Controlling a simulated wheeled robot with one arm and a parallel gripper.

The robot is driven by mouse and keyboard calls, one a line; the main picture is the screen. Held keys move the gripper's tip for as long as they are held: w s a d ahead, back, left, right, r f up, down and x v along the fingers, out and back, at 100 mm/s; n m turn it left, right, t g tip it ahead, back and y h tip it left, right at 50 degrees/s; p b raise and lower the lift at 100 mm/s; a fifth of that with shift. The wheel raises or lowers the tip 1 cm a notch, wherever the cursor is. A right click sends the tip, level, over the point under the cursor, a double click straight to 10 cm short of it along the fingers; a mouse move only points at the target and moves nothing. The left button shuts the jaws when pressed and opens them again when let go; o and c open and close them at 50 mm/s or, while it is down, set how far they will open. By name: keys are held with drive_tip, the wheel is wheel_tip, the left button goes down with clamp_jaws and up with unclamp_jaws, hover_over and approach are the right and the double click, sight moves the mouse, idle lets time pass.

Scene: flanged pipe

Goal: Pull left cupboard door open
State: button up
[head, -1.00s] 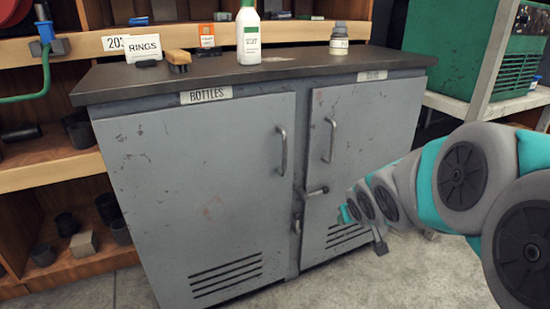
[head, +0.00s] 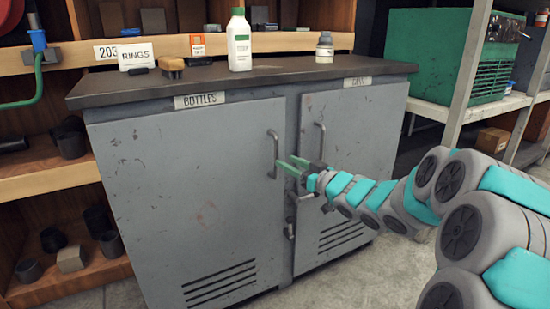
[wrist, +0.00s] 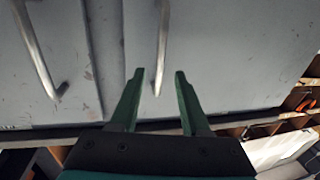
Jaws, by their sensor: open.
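The left cupboard door (head: 190,200) is grey, scuffed and shut, under a BOTTLES label. Its vertical bar handle (head: 274,150) is near its right edge. My gripper (head: 286,162) is open, its green fingers pointing at this handle from the right. In the wrist view, which looks turned over, the left door's handle (wrist: 162,40) runs down into the gap between the fingertips of my gripper (wrist: 158,74). The fingers are not shut on it, and I cannot tell whether they reach around the bar. The right door's handle (wrist: 35,50) is at the left there.
The right door (head: 360,140) is shut, with its own handle (head: 320,140). A latch lever (head: 303,196) sits low between the doors. A white bottle (head: 239,42) and a small jar (head: 325,48) stand on the dark top (head: 160,82). Floor shows in front.

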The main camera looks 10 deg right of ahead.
sight(276, 156)
drive_tip(key=x, duration=0.6)
drive_tip(key=shift+w+a, duration=0.15)
drive_tip(key=shift+w, duration=0.05)
clamp_jaws()
idle(1.3)
